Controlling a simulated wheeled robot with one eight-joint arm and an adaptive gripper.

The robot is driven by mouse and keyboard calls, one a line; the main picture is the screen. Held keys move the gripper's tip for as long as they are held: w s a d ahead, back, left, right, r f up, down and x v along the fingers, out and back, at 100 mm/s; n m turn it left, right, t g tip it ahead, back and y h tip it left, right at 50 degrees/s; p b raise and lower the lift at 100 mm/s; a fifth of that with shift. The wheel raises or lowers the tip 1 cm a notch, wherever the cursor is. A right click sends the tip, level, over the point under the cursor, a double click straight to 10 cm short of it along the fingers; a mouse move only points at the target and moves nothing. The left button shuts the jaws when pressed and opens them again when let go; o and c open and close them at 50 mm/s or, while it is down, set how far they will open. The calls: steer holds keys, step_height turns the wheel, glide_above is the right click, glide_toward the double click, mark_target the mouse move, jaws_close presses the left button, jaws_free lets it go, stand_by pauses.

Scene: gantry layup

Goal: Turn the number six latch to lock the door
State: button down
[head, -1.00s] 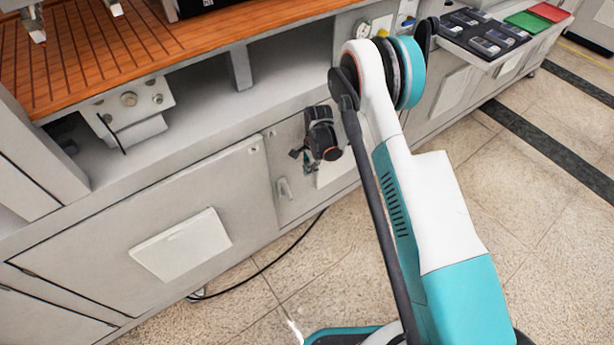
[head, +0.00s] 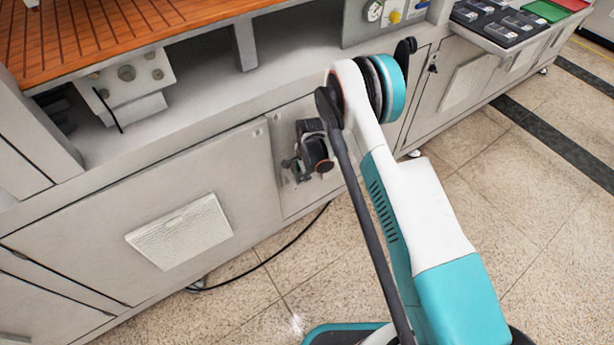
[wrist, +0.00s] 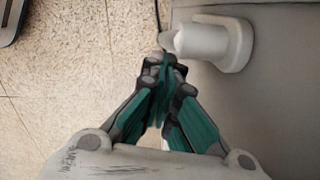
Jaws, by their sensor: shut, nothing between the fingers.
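The latch (wrist: 215,42) is a pale grey lever on a rounded base, at the top right of the wrist view. It is fixed to a grey cabinet door (wrist: 270,85), which also shows in the head view (head: 293,204). No number six is readable. My gripper (wrist: 165,66) is shut and empty, its green-and-dark fingers pressed together. Its tips lie beside the lever's free end; whether they touch it, I cannot tell. In the head view my gripper (head: 290,168) is in front of the small door and covers most or all of the latch.
A wider grey door with a pale panel (head: 180,232) is on the left. Above is an orange slatted worktop (head: 130,30). A gauge (head: 374,11) and dark trays (head: 500,22) are at the upper right. A black cable (head: 270,258) lies on the tiled floor. Open floor is at right.

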steer(key=shift+s+a+f, duration=0.3)
steer(key=shift+a+f, duration=0.15)
steer(key=shift+a, duration=0.1)
steer(key=w+d+r+p, duration=0.2)
steer(key=d+r+p, duration=0.2)
steer(key=r, duration=0.5)
steer(key=shift+w+d+r, duration=0.25)
steer(key=shift+d+r, duration=0.15)
steer(key=shift+d, duration=0.55)
steer(key=shift+r, duration=0.1)
